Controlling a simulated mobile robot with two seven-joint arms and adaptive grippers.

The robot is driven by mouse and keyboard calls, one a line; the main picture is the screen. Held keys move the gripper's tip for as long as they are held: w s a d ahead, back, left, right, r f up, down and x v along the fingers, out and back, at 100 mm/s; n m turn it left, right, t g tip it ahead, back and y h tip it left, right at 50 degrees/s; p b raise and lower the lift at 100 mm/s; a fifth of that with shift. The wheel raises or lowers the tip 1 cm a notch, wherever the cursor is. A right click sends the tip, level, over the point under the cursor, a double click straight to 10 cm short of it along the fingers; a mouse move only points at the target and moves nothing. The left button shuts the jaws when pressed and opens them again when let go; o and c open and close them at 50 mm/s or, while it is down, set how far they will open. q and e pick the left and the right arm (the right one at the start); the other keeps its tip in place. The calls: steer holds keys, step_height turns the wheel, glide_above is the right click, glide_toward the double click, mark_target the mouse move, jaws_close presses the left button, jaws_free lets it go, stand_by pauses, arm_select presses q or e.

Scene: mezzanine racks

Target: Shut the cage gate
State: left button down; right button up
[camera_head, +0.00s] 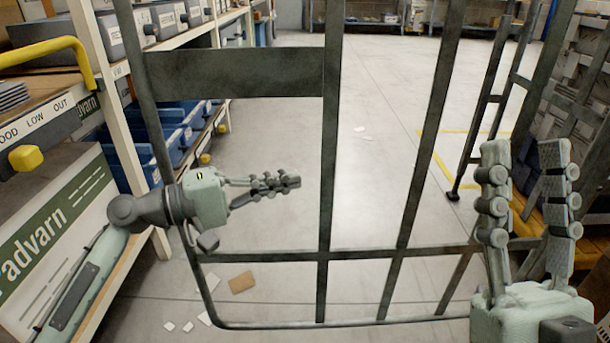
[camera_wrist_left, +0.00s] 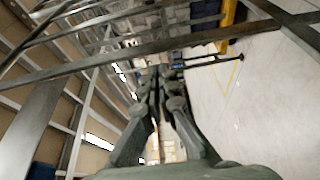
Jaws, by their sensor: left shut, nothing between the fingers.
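The cage gate (camera_head: 235,75) is a dark metal frame with upright bars, a flat plate high on its left part and a rounded lower left corner. It spans the middle of the head view. My left gripper (camera_head: 296,182) is shut and empty, pointing right below the plate, with its fingertips just left of a middle upright. I cannot tell whether it touches the bar. In the left wrist view its fingers (camera_wrist_left: 163,80) are together, with metal bars (camera_wrist_left: 130,50) crossing beyond them. My right gripper (camera_head: 526,160) is open and empty, pointing up at the lower right. No latch is clearly visible.
Shelving with blue bins (camera_head: 125,160) and a yellow rail (camera_head: 55,47) lines the left side. A dark ladder-like frame (camera_head: 490,100) stands at the right. Cardboard and paper scraps (camera_head: 242,282) lie on the floor. The grey floor (camera_head: 380,90) beyond the bars is mostly clear.

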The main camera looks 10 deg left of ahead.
arm_select(q)
steer(key=shift+x, duration=1.9)
steer(key=shift+s, duration=0.1)
